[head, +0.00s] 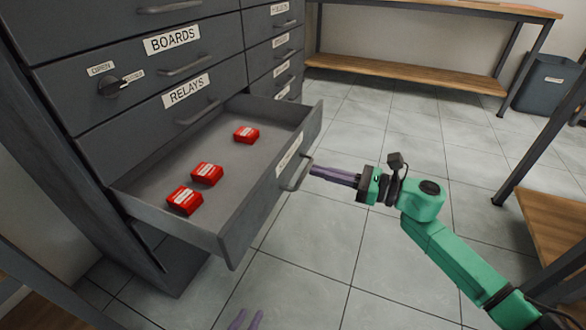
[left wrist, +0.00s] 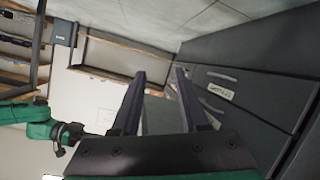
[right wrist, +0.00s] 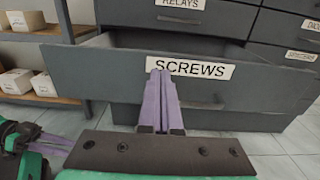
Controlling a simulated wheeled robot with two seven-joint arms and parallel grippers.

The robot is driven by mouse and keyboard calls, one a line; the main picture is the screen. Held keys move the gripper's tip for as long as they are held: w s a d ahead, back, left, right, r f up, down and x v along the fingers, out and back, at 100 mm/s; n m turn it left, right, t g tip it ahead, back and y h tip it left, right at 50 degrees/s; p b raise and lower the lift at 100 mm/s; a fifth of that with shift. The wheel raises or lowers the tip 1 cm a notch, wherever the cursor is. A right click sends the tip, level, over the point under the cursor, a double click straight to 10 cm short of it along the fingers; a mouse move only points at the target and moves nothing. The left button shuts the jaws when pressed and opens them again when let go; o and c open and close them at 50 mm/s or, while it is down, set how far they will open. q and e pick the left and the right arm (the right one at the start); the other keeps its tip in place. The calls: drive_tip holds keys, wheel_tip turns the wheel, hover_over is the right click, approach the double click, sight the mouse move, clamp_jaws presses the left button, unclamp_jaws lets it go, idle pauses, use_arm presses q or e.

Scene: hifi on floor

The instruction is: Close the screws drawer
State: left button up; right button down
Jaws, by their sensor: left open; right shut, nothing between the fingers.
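The screws drawer (head: 290,155) is pulled out of the dark grey cabinet, below the relays drawer. Its SCREWS label (right wrist: 190,68) reads clearly in the right wrist view. Three red boxes lie inside: one far back (head: 246,134), one in the middle (head: 207,174), one near the left (head: 184,200). My right gripper (head: 314,171) is shut and empty, its tips at the drawer front by the handle (head: 297,176); I cannot tell whether they touch. My left gripper (head: 243,318) is open and empty, low at the bottom edge of the head view; it also shows in the left wrist view (left wrist: 160,75).
The relays drawer (head: 200,112) and boards drawer (head: 178,62) above are shut. A bench with a wooden shelf (head: 400,72) stands at the back, a grey bin (head: 545,82) at the far right. Another wooden shelf (head: 555,225) is at right. Tiled floor before the drawer is clear.

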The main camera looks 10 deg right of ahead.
sight(280, 161)
drive_tip(key=b+x, duration=0.1)
drive_tip(key=x, duration=0.6)
drive_tip(key=shift+a, duration=0.1)
drive_tip(key=shift+w, duration=0.1)
use_arm(q)
drive_tip(key=w+r+t, duration=0.3)
drive_tip(key=w+r, duration=0.3)
drive_tip(key=r, duration=0.1)
drive_tip(key=shift+w+r, duration=0.35)
drive_tip(key=shift+a+f, duration=0.1)
use_arm(e)
drive_tip(key=shift+a, duration=0.1)
